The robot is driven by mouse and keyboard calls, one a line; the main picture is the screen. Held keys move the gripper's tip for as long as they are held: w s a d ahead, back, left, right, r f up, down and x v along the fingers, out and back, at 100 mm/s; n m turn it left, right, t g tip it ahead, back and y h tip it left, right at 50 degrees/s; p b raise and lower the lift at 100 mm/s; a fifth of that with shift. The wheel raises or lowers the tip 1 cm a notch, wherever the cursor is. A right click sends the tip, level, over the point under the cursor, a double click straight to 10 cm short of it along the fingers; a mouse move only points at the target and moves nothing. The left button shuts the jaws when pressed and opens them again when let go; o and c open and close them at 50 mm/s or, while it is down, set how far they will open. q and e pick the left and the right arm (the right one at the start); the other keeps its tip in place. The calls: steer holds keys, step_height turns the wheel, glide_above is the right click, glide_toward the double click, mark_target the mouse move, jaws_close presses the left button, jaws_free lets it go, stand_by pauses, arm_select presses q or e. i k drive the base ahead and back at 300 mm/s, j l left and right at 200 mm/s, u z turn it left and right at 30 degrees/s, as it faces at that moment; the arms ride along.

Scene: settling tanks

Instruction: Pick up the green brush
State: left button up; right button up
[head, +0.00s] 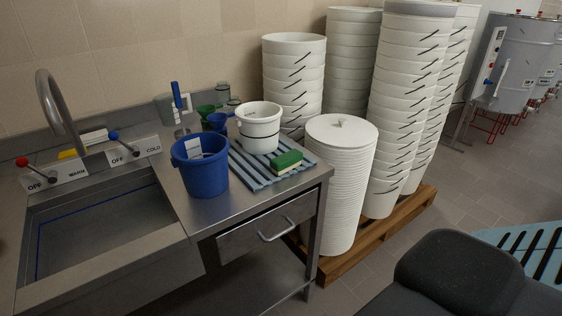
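The green brush (287,160) is a small block with a green top and a pale lower edge. It lies on a blue-grey ridged mat (250,175) on the steel counter, near the counter's right front corner. A white bucket (259,134) stands just behind and left of it on the same mat. Neither of my grippers shows in the head view, so I cannot see where they are relative to the brush.
A blue bucket (203,176) stands left of the mat, beside the sink (105,225). Blue (217,121) and green scoops sit behind. A drawer handle (275,231) sticks out below the counter. Tall stacks of white tubs (411,100) stand on a wooden pallet (375,239) to the right.

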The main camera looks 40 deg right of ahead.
mark_target(279, 165)
steer(key=l+u, duration=0.2)
steer(key=l, duration=0.3)
steer(key=l+u, duration=0.15)
steer(key=l, duration=0.3)
steer(key=l+u, duration=0.2)
steer(key=l, duration=0.3)
steer(key=k+l+u, duration=0.15)
steer(key=l, duration=0.3)
steer(key=l+u, duration=0.2)
steer(key=l, duration=0.3)
steer(key=k+l+u, duration=0.15)
steer(key=l, duration=0.3)
